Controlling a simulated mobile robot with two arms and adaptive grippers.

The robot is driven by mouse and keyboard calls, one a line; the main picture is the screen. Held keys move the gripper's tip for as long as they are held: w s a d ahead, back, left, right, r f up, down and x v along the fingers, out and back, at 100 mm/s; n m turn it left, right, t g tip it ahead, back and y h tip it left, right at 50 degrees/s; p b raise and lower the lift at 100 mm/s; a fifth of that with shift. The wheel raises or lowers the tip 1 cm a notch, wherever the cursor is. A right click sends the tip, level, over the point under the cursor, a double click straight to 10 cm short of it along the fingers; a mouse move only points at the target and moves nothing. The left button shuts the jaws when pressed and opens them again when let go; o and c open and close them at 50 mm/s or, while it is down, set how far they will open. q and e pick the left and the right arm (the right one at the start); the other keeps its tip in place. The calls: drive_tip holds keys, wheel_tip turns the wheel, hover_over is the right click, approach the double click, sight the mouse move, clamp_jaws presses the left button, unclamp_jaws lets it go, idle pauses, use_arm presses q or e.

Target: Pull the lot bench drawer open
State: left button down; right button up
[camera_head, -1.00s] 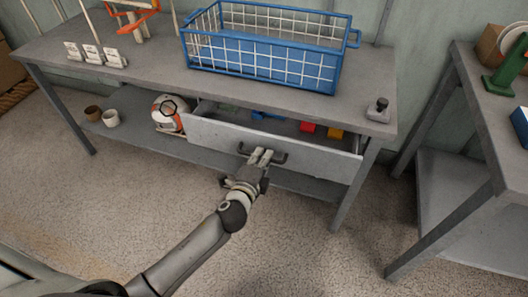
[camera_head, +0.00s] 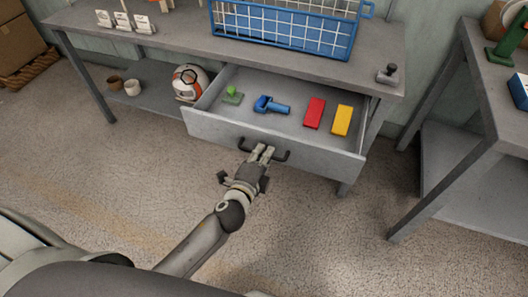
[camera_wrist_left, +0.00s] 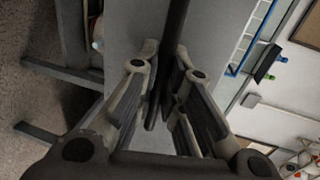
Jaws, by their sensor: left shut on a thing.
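The grey lot bench drawer (camera_head: 225,129) is pulled well out from under the bench top (camera_head: 300,70). Its dark bar handle (camera_head: 280,155) is on the front panel. My left gripper (camera_head: 262,153) is shut on the handle. In the left wrist view the fingers (camera_wrist_left: 165,85) close around the dark handle bar (camera_wrist_left: 173,30). Inside the drawer lie a green-knobbed piece (camera_head: 232,94), a blue tool-like piece (camera_head: 270,105), a red block (camera_head: 314,112) and a yellow block (camera_head: 342,120). My right gripper is out of view.
A blue wire basket (camera_head: 285,32) and a small grey stamp-like object (camera_head: 387,74) stand on the bench top. The lower shelf holds a white and orange helmet (camera_head: 188,82) and two cups (camera_head: 132,87). Another table (camera_head: 480,100) stands at right. The floor before the drawer is clear.

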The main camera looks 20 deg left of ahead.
use_arm(q)
drive_tip(key=c, duration=1.5)
unclamp_jaws()
drive_tip(key=shift+s, duration=0.1)
drive_tip(key=v, duration=1.1)
drive_tip(key=shift+s, duration=0.35)
